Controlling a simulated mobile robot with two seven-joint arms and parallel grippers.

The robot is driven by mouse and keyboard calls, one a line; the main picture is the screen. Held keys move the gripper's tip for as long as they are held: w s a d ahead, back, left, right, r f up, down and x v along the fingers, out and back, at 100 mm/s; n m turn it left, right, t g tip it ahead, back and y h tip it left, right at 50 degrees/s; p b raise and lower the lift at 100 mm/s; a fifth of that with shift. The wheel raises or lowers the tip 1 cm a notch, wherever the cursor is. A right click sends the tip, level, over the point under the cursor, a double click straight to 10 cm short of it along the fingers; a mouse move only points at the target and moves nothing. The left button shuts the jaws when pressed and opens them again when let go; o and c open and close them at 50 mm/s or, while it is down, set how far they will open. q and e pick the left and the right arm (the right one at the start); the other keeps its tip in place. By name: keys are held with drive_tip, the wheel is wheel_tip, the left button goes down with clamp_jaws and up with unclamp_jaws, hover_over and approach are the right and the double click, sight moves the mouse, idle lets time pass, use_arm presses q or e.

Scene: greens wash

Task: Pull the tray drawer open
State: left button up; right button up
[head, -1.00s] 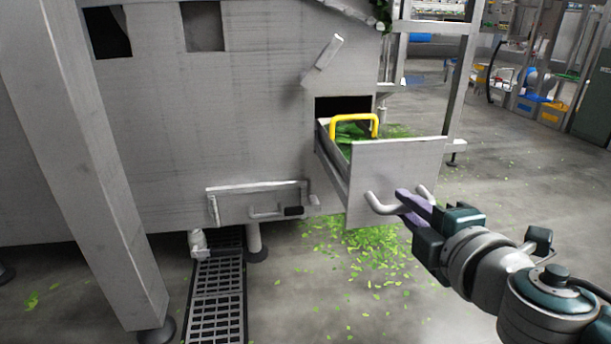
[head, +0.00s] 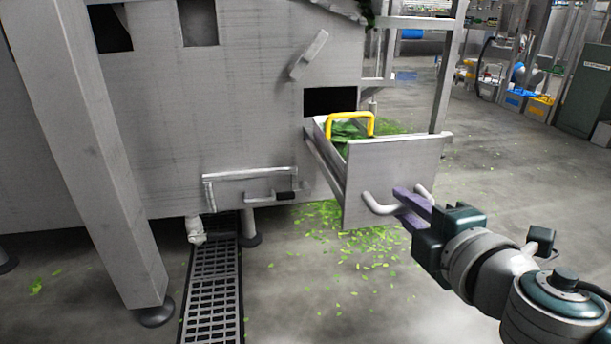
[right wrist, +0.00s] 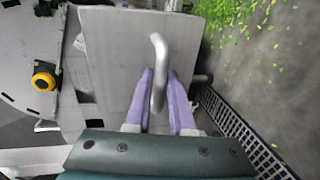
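The tray drawer (head: 392,165) stands pulled out of the dark opening in the grey machine, with its plain front panel toward me. Green leaves (head: 346,132) and a yellow handle (head: 351,124) show inside it. A grey bar handle (head: 376,205) sits on the drawer's front. My right gripper (head: 408,196) has its purple fingers at this handle. In the right wrist view, the handle bar (right wrist: 158,70) lies between the two fingers (right wrist: 161,100), which are closed about it. My left gripper is not in view.
The grey machine body (head: 230,110) fills the left, with a slanted leg (head: 100,170) in front. A floor grate (head: 212,290) and scattered leaves (head: 370,245) lie below. The floor right of the drawer is open.

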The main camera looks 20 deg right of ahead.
drive_tip(key=o, duration=0.4)
drive_tip(key=shift+c, duration=0.2)
drive_tip(key=v, duration=1)
drive_tip(key=shift+p, duration=0.4)
drive_tip(key=shift+d, duration=0.1)
